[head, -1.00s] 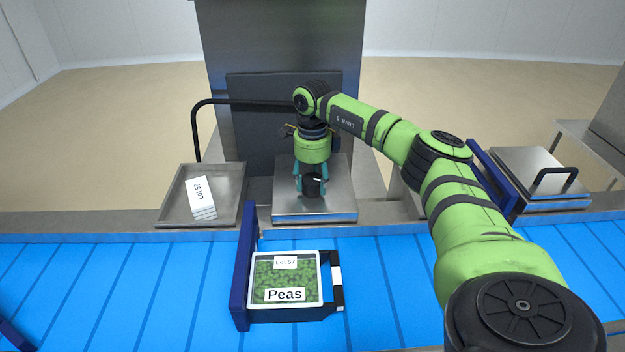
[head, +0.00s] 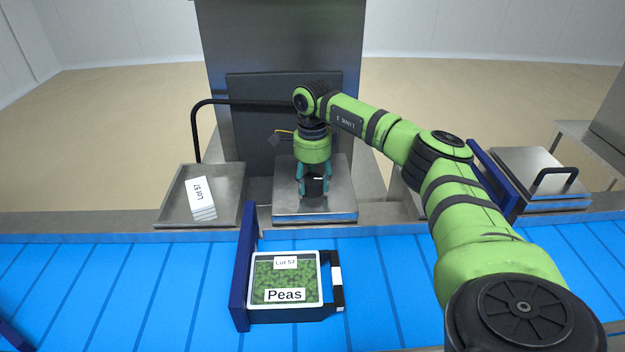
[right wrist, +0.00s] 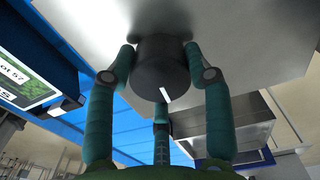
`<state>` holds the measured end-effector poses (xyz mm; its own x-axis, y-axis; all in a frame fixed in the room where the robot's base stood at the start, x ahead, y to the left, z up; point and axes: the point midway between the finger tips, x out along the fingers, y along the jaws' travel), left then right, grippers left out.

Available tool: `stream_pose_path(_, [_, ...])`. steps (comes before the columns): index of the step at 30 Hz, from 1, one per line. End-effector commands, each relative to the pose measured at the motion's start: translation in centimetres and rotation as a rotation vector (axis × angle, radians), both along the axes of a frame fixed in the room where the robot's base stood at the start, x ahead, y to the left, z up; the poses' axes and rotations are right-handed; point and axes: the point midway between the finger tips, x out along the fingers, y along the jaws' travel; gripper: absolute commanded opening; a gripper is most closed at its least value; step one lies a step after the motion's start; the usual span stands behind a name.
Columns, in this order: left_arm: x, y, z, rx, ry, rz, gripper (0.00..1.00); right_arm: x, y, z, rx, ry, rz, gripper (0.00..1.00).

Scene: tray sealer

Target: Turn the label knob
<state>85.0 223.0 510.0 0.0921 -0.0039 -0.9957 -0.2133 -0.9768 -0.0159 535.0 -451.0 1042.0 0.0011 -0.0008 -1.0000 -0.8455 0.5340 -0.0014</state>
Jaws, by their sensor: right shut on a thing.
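The label knob (head: 314,188) is a short black cylinder with a white pointer mark, standing on a square steel plate (head: 290,209). My right gripper (head: 313,192) reaches down over it from above, with its teal fingers around its sides. In the right wrist view the knob (right wrist: 158,68) sits between the fingers of my right gripper (right wrist: 159,58), which is shut on it. The white mark shows on the knob's lower edge there. My left gripper is not in view.
A steel tray (head: 168,207) with labels (head: 200,193) stands left of the plate. In front, a tray of peas (head: 285,280) marked Lot 57 sits on the blue conveyor (head: 400,265) beside a dark blue guide (head: 243,265). A handled steel lid (head: 535,170) is at right.

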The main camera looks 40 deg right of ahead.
Motion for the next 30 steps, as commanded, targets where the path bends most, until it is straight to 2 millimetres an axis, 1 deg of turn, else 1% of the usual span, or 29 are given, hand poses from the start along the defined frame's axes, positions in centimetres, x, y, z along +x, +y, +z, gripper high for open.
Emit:
stream_pose_path(1, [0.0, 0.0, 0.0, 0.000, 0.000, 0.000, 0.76, -0.2, 0.1, -0.3, 0.001, 0.010, 0.001, 0.19])
stream_pose_path(5, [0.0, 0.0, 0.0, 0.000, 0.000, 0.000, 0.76, -0.2, 0.1, -0.3, 0.001, 0.010, 0.000, 0.19])
stream_pose_path(6, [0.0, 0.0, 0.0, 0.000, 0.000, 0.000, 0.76, -0.2, 0.1, -0.3, 0.001, 0.010, 0.000, 0.56])
stream_pose_path(7, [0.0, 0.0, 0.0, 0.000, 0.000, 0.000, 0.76, -0.2, 0.1, -0.3, 0.001, 0.010, 0.000, 0.68])
stream_pose_path(8, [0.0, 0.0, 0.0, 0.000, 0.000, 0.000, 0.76, -0.2, 0.1, -0.3, 0.001, 0.010, 0.000, 0.76])
stream_pose_path(17, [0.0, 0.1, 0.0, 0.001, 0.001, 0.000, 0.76, -0.1, 0.0, -0.1, 0.001, 0.003, -0.002, 0.76])
stream_pose_path(20, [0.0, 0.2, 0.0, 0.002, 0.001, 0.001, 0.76, 0.0, 0.0, 0.3, 0.001, 0.001, -0.002, 0.76])
stream_pose_path(23, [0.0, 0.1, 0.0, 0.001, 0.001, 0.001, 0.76, 0.1, 0.0, 1.5, 0.001, -0.002, -0.002, 0.76])
stream_pose_path(26, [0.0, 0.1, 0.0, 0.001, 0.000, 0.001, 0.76, 0.1, 0.0, 3.5, 0.001, -0.003, -0.001, 0.76])
stream_pose_path(30, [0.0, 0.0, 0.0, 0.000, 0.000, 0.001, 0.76, 0.1, 0.1, 6.6, 0.001, -0.002, -0.001, 0.76])
